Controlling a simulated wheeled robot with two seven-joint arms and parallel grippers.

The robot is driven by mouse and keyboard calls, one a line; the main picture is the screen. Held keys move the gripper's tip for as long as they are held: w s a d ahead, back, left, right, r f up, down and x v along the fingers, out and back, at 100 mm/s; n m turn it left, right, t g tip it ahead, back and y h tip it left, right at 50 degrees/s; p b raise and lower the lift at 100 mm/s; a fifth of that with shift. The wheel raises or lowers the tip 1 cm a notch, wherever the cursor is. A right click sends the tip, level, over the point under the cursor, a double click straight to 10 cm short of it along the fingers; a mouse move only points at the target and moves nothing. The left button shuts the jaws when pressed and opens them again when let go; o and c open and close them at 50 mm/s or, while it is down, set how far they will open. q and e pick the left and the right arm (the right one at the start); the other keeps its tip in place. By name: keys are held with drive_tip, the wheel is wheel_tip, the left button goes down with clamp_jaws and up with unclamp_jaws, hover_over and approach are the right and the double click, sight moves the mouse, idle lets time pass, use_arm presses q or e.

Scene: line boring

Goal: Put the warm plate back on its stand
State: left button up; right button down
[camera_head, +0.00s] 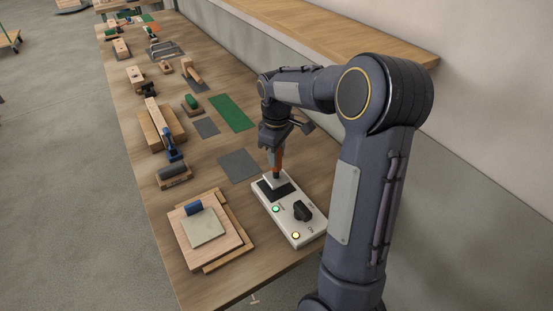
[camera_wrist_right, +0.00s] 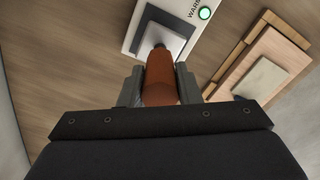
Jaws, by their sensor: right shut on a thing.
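The warm plate, a light grey metal plate (camera_head: 276,183) with an orange-brown handle, is upright under my right gripper (camera_head: 277,150). The right gripper is shut around the handle, which also shows between the fingers in the right wrist view (camera_wrist_right: 160,80). The stand is a white unit (camera_head: 291,229) with a dark pad (camera_head: 263,189) at its far end. The plate is over this pad, within its outline; I cannot tell whether it touches. In the wrist view the plate (camera_wrist_right: 167,41) covers part of the dark pad (camera_wrist_right: 183,30). My left gripper is out of view.
A grey mat (camera_head: 238,165) and several tools lie farther along the bench.

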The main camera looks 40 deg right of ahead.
sight(275, 178)
drive_tip(key=shift+f, duration=1.35)
drive_tip(key=shift+f, duration=0.1)
drive_tip(key=shift+f, duration=0.15)
drive_tip(key=c, duration=1.1)
unclamp_jaws()
drive_tip(key=shift+o, duration=0.2)
